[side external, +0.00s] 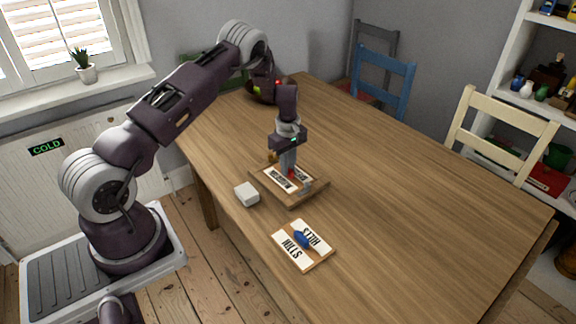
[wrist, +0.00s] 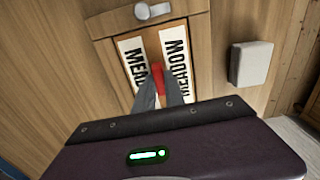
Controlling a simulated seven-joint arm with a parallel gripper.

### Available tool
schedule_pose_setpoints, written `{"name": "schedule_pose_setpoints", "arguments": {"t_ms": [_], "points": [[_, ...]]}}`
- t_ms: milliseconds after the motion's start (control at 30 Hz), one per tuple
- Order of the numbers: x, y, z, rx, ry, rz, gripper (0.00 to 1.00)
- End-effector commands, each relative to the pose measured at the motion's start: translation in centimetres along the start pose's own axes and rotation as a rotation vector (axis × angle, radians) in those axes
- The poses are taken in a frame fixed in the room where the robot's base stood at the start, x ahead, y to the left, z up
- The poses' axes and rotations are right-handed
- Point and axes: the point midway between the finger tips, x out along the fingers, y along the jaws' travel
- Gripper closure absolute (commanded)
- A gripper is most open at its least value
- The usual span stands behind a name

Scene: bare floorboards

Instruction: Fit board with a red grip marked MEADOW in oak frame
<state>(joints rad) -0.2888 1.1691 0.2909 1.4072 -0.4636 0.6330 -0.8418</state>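The MEADOW board (side external: 276,178) is a pale panel with black lettering, over or inside the opening of the oak frame (side external: 318,186). In the wrist view the board (wrist: 131,62) lies lined up within the rim of the frame (wrist: 201,48); whether it is fully seated cannot be told. My gripper (side external: 289,173) points down over the frame, its fingers shut on the board's red grip (wrist: 160,78). The fingers hide the middle of the board. A grey knob-like part (wrist: 152,11) shows on the frame's edge in the wrist view.
A second board, marked HILLS (side external: 292,252), with a blue grip (side external: 302,239), lies on the table nearer the camera. A small white block (side external: 246,194) sits just left of the frame. The right part of the table (side external: 430,200) is clear. Chairs stand behind it.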

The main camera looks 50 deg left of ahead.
Motion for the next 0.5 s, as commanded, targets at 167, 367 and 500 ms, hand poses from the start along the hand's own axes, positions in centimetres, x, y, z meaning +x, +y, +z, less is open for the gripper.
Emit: {"name": "schedule_pose_setpoints", "arguments": {"t_ms": [167, 367, 500], "points": [[-0.01, 0.01, 0.0, 0.0, 0.0, 0.0, 0.61], [-0.01, -0.01, 0.0, 0.0, 0.0, 0.0, 0.61], [-0.87, 0.06, 0.0, 0.001, 0.001, 0.001, 0.61]]}}
